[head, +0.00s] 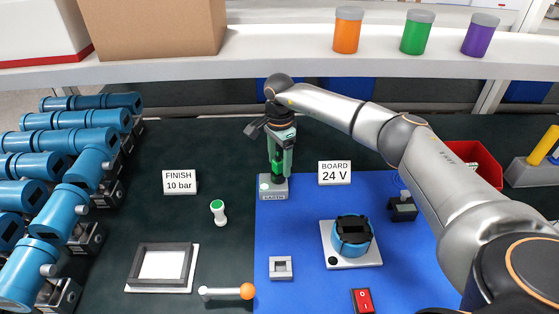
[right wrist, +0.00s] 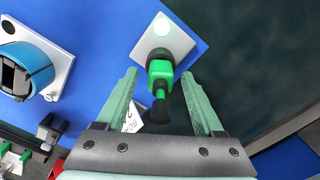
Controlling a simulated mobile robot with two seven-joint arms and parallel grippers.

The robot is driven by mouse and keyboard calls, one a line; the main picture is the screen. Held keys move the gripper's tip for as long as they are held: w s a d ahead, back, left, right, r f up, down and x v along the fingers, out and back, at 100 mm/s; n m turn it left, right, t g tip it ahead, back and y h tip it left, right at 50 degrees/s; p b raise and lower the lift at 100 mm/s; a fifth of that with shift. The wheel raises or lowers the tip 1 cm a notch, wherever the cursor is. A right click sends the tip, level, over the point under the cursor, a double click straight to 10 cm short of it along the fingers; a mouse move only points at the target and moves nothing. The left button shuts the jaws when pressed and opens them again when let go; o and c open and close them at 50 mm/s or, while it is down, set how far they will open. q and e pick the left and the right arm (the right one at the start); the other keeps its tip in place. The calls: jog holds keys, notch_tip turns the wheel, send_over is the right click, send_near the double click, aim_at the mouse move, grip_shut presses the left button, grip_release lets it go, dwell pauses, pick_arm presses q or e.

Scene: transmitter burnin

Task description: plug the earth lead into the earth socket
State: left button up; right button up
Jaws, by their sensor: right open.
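The earth socket block (head: 272,188) is a small grey box with a label on its front, at the left edge of the blue mat. The earth lead's plug, green with black ends, stands at the block's top in the right wrist view (right wrist: 160,74); how deep it sits cannot be told. My right gripper (head: 281,168) points down over the block in the head view. Its green fingers are open, one on each side of the plug, with gaps visible in the right wrist view (right wrist: 160,82). My left gripper is not in view.
On the blue mat (head: 300,230) are a round blue transmitter on a white plate (head: 352,242), a red switch (head: 362,300), a small grey part (head: 280,268) and a dark block (head: 403,208). The "BOARD 24 V" sign (head: 334,173) stands just right of the gripper. Blue transmitters (head: 60,150) line the left.

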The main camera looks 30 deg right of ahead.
notch_tip(320, 180, up, 12)
jog(key=shift+r, duration=0.25)
dwell(0.5)
